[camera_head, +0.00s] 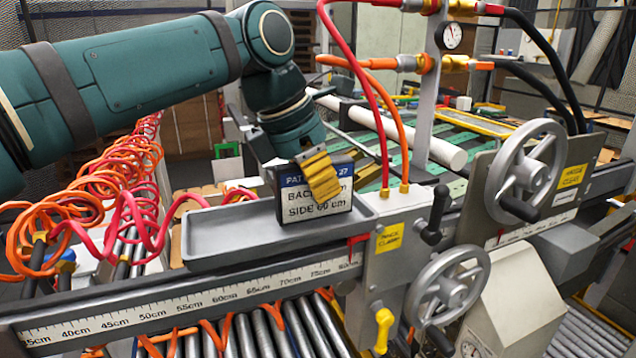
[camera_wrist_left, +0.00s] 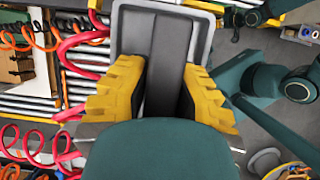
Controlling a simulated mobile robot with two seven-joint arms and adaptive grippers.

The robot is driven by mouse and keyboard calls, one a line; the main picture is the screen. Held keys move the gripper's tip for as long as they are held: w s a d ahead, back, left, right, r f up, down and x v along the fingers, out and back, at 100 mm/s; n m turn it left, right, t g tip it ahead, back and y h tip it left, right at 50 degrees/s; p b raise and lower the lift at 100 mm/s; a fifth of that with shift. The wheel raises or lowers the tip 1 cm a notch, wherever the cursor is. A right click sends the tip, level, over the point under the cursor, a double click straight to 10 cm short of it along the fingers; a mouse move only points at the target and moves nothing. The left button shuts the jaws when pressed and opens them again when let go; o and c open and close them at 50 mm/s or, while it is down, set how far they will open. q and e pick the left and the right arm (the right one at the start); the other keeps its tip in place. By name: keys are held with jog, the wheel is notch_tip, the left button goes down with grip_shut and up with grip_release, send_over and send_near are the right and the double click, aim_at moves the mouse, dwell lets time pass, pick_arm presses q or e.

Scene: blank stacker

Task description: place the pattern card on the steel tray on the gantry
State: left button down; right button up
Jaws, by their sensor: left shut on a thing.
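The pattern card (camera_head: 312,207) is a block with a dark blue top band and a white face reading "BACK" and "SIDE 60 cm". My left gripper (camera_head: 320,176) comes down from above and its yellow fingers are shut on the card; one finger covers part of the print. The card is upright over the right half of the grey steel tray (camera_head: 225,246) on the gantry rail. Its lower edge is at the tray floor or just above; I cannot tell which. In the left wrist view the card (camera_wrist_left: 168,62) is a dark strip between the fingers, over the tray. My right gripper is not seen.
A clamp block with a yellow label (camera_head: 389,237) and hoses stands right of the tray. Handwheels (camera_head: 447,287) are further right. Coiled orange and red hoses (camera_head: 110,200) hang at the left. A scale (camera_head: 225,293) runs along the rail in front.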

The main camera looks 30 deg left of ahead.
pick_arm(q)
jog(key=shift+f, duration=0.2)
jog(key=shift+f, duration=0.15)
jog(key=c, duration=1)
grip_release()
jog(key=v, duration=1.1)
jog(key=shift+r, duration=0.3)
jog(key=shift+s+a+r, duration=0.1)
jog(key=shift+s+r, duration=0.05)
jog(key=shift+r, duration=0.15)
